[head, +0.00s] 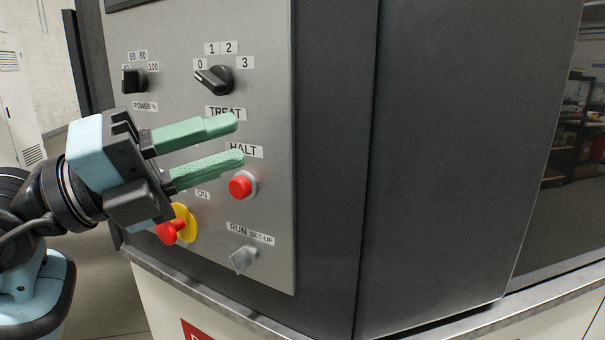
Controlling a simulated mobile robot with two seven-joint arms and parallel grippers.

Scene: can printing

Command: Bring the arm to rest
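My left gripper (241,138) comes in from the left, in front of the grey control panel (272,115). Its two green fingers are apart with nothing between them. The fingertips are close to the TREAT and HALT labels, above the red HALT button (240,187); whether they touch the panel I cannot tell. The TREAT knob (214,79) above the fingers points left, toward 0. My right gripper is not in view.
The panel also carries a POWER knob (133,81), a red and yellow switch (178,225) below my gripper, and a RUN/SET-UP knob (243,258). A dark machine cabinet (450,150) fills the right. A metal ledge (215,304) runs below the panel. A white locker (18,110) stands at the far left.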

